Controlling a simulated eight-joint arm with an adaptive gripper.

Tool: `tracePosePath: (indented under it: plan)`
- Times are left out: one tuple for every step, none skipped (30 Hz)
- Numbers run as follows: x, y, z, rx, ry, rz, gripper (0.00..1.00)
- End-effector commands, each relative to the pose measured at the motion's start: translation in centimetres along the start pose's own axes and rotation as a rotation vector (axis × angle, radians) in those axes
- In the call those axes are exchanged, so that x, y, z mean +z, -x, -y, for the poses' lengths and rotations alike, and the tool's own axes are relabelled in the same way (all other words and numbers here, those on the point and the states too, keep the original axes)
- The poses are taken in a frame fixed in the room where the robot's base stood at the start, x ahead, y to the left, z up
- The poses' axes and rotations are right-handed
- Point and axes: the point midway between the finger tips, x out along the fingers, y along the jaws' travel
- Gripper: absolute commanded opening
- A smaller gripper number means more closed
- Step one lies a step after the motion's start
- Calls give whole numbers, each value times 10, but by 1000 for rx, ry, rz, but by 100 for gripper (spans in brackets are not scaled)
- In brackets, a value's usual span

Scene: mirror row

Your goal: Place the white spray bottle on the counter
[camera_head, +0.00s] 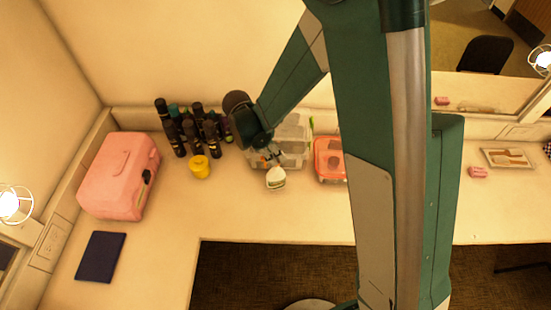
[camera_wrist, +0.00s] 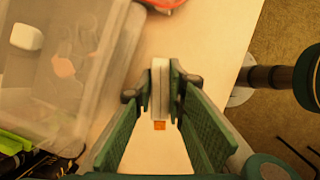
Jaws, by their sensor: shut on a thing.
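The white spray bottle (camera_head: 275,179) is at the tip of my gripper (camera_head: 271,162), over the counter (camera_head: 250,215) near its front edge. In the wrist view the bottle (camera_wrist: 160,75) is a narrow white shape pinched between the two green fingers of my gripper (camera_wrist: 160,88), with a small orange part below it. The gripper is shut on the bottle. I cannot tell whether the bottle's base touches the counter or hangs just above it.
A clear bin (camera_head: 293,155) stands right behind the bottle, with a red-orange container (camera_head: 329,160) to its right. A yellow jar (camera_head: 199,167), several dark bottles (camera_head: 190,130), a pink case (camera_head: 118,175) and a dark blue book (camera_head: 101,256) are left. Counter left of the bottle is free.

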Motion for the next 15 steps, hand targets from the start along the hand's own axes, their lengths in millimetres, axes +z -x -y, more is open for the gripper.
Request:
tracePosePath:
  plan:
    - [-2, -4, -1, 0, 0, 0, 0]
    - [-3, -6, -1, 0, 0, 0, 0]
    - [-4, -9, -1, 0, 0, 0, 0]
    - [-5, -11, -1, 0, 0, 0, 0]
    - [-5, -13, -1, 0, 0, 0, 0]
    - [-6, -15, -1, 0, 0, 0, 0]
    - [-6, -16, -1, 0, 0, 0, 0]
    - [-7, -17, -1, 0, 0, 0, 0]
    - [-7, -18, -1, 0, 0, 0, 0]
    - [-7, -18, -1, 0, 0, 0, 0]
    - [-8, -18, -1, 0, 0, 0, 0]
    - [-8, -18, -1, 0, 0, 0, 0]
    - [-8, -18, -1, 0, 0, 0, 0]
    - [-8, -18, -1, 0, 0, 0, 0]
    - [-8, -18, -1, 0, 0, 0, 0]
